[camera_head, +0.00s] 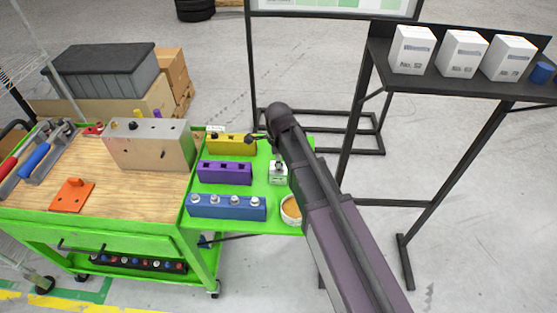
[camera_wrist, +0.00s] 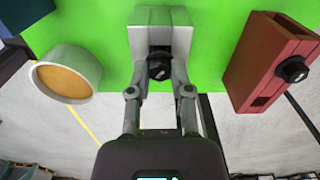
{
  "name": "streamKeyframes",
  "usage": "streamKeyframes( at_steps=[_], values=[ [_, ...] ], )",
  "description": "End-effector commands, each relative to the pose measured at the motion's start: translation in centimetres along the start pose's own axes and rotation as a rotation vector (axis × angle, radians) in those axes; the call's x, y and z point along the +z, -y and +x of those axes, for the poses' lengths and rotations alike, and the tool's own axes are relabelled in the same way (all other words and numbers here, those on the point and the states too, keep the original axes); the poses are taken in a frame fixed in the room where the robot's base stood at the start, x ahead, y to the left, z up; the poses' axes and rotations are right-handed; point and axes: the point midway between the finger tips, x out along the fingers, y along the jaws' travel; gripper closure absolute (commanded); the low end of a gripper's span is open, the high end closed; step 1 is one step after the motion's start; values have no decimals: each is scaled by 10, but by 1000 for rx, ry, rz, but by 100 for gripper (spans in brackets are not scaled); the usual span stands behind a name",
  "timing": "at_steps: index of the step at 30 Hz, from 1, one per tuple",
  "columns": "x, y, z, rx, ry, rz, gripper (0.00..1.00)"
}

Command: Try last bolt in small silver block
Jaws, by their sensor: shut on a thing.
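The small silver block (camera_wrist: 160,38) stands on the green shelf in the wrist view. It also shows in the head view (camera_head: 277,177), just left of my arm. A black bolt (camera_wrist: 160,70) sits at the near end of the block in the wrist view, between my fingertips. My gripper (camera_wrist: 160,76) is shut on this bolt. How deep the bolt sits in the block is hidden by the fingers and the viewing angle. In the head view my arm covers most of the gripper.
A white cup with orange contents (camera_wrist: 67,74) stands left of the gripper, and a red block (camera_wrist: 268,62) with a black bolt stands right. Yellow (camera_head: 231,145), purple (camera_head: 224,173) and blue (camera_head: 227,207) blocks share the shelf. A black stand with white boxes (camera_head: 411,50) is at right.

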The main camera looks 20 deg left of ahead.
Motion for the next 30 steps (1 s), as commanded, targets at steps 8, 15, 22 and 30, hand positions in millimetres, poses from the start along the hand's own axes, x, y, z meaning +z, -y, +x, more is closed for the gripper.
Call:
streamKeyframes(
  at_steps=[8, 15, 22, 30],
  values=[
    [0, 0, 9, 0, 0, 0, 100],
    [0, 0, 13, 0, 0, 0, 100],
    [0, 0, 13, 0, 0, 0, 100],
    [0, 0, 13, 0, 0, 0, 33]
  ],
)
